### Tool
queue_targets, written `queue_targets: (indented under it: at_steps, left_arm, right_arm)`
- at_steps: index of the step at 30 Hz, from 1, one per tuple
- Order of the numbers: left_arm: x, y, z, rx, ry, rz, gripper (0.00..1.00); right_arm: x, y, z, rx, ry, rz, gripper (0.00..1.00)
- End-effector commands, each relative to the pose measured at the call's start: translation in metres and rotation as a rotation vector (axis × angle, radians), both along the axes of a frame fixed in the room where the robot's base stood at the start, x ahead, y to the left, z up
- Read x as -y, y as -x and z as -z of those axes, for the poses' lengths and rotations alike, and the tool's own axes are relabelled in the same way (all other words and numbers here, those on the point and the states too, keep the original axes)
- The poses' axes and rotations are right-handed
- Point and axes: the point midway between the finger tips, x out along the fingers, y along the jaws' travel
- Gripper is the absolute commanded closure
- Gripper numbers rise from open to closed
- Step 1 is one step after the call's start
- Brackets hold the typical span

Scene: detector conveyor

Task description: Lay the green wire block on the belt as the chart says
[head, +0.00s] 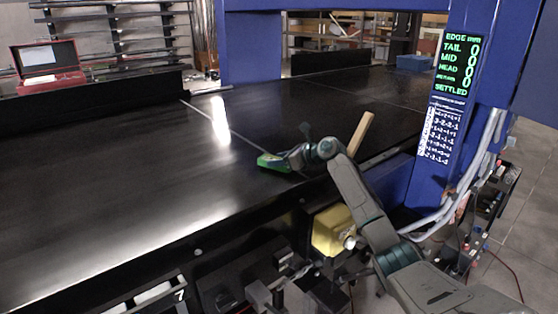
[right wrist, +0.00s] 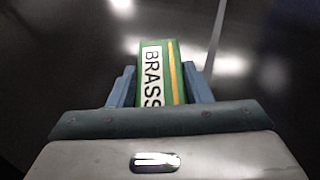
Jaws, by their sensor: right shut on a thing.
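The green block (head: 271,163) is over the black belt (head: 120,190), near its front edge and by the pale line across it. Whether it touches the belt I cannot tell. In the right wrist view the block (right wrist: 158,75) shows a white label reading BRASS and a yellow stripe. My right gripper (head: 280,162) is shut on it, with one blue finger on each side. The chart (head: 440,135) hangs on the blue post at right, its rows too small to read surely. Above it, the display (head: 461,62) shows EDGE mm, TAIL, MID and HEAD at 0, and SETTLED. My left gripper is not in view.
A wooden stick (head: 361,133) stands up at the belt's front edge, behind my right arm. Blue posts (head: 252,50) frame the belt. A yellow box (head: 333,230) is below the front edge. A red case (head: 47,62) stands beyond the belt. The belt's left part is clear.

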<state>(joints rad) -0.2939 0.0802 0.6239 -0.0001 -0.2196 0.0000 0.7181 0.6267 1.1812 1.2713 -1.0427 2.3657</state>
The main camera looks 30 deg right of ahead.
Motion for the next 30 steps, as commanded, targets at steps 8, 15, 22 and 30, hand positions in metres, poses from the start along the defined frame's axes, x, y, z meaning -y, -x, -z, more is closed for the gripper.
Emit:
queue_targets:
  at_steps: [8,15,22,30]
  left_arm:
    - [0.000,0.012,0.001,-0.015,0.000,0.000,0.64]
    - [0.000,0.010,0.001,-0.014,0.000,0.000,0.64]
    - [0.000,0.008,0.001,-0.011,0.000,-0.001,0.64]
    - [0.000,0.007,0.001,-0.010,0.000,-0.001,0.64]
  right_arm:
    - [0.000,0.000,-0.001,0.001,0.000,0.000,0.84]
    - [0.000,0.000,0.002,0.000,0.000,0.000,0.84]
    - [0.000,0.000,0.007,0.000,0.000,0.000,0.84]
    - [0.000,0.000,0.009,0.001,0.000,0.000,0.37]
